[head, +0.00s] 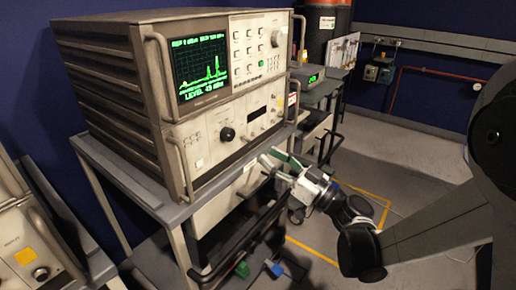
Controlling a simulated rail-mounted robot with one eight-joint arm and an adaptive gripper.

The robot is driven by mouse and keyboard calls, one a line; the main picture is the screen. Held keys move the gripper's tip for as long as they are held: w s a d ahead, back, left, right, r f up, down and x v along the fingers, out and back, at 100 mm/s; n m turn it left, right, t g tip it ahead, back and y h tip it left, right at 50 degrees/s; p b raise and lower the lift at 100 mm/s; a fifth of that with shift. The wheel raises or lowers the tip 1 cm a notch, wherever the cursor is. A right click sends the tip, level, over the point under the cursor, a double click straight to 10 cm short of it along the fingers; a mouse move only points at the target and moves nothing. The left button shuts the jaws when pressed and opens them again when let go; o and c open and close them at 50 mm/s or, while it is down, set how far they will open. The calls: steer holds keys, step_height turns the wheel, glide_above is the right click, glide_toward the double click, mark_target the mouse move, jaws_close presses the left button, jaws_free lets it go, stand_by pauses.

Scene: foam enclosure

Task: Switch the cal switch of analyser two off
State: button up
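A beige analyser (200,85) stands on a grey cart in the head view. Its upper unit has a lit green trace screen (200,67), several buttons and a knob (276,38). Its lower unit (222,132) has a dark knob (227,134), a small dark display and small controls. Another beige instrument (32,250) is partly in view at the lower left. No label readable here tells which is analyser two, and I cannot make out the cal switch. My gripper (270,157) is in front of the lower unit's right side, its fingers apart and apparently empty.
The grey cart (160,188) has a front handle bar and a lower shelf. Bar handles (163,60) stick out from the analyser's front. Behind is a bench with a small green-display device (313,78). Open floor (420,160) lies to the right.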

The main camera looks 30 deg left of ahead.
steer(key=shift+v, duration=2.3)
steer(key=s+d+r+m+t+h, duration=0.1)
steer(key=d+m+t+h, duration=0.3)
steer(key=d+m+h, duration=1)
steer(key=s+d+f+m+t+h, duration=0.15)
steer(key=s+d, duration=0.25)
steer(key=d, duration=0.7)
steer(key=s+d+m+h, duration=0.1)
steer(key=s+d+h, duration=0.25)
steer(key=d, duration=0.75)
steer(key=s+d+f+m+t+h, duration=0.15)
steer(key=s+d, duration=0.35)
steer(key=d, duration=0.5)
step_height(320, 180, up, 17)
steer(key=p, duration=1.6)
steer(key=shift+w+d+r+g+h+p, duration=0.25)
steer(key=shift+g+h+p, duration=0.1)
steer(key=shift+h, duration=0.1)
